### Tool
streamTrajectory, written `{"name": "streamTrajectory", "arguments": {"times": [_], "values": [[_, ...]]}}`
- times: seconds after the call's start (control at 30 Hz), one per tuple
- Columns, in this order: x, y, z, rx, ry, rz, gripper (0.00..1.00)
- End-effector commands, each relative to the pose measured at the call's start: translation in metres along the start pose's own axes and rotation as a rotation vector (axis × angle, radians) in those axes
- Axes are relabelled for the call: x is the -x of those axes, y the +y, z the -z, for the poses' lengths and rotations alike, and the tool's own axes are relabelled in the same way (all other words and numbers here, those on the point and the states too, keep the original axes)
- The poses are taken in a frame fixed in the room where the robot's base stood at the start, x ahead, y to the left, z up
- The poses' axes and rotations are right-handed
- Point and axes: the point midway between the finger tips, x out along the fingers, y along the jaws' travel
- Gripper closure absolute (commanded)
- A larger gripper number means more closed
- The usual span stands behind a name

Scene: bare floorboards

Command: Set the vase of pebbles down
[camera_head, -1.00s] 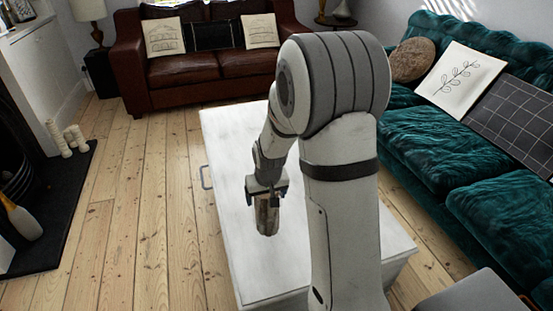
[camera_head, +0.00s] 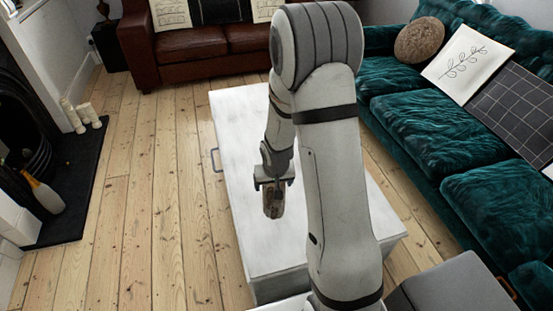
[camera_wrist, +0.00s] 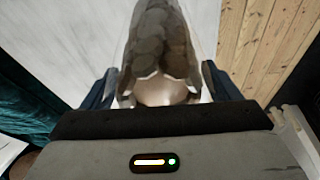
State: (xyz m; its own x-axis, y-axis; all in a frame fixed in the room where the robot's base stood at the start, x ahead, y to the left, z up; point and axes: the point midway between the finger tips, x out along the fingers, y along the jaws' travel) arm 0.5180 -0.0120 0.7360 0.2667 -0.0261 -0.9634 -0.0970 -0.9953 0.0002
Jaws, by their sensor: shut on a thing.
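The vase of pebbles (camera_head: 273,203) is a narrow, clear-looking vessel filled with brown-grey stones. My gripper (camera_head: 273,183) is shut on it from above, near its top. In the wrist view the vase (camera_wrist: 160,45) lies between the two dark fingers of my gripper (camera_wrist: 160,92), its pebbles showing through the side. The vase is over the white table (camera_head: 237,135), toward its left side. I cannot tell whether its base touches the tabletop. My arm hides part of the table's right side.
A teal sofa (camera_head: 430,130) stands along the right, with a grey block-like seat (camera_head: 455,285) at the lower right. A brown leather sofa (camera_head: 205,45) is at the back. A bottle (camera_head: 45,193) stands on the dark hearth at left. The tabletop around the vase looks bare.

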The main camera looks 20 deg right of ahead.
Motion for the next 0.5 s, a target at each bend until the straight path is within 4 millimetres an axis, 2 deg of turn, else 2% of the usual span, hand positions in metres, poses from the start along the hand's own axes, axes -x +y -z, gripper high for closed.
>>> {"name": "streamTrajectory", "arguments": {"times": [0.03, 0.2, 0.3, 0.5], "values": [[-0.013, 0.000, -0.003, 0.002, 0.001, 0.000, 0.88], [-0.039, 0.000, -0.010, 0.001, 0.003, 0.001, 0.88], [-0.047, 0.000, -0.012, 0.000, 0.003, 0.001, 0.88], [-0.052, 0.000, -0.013, 0.000, 0.004, 0.001, 0.88]]}}
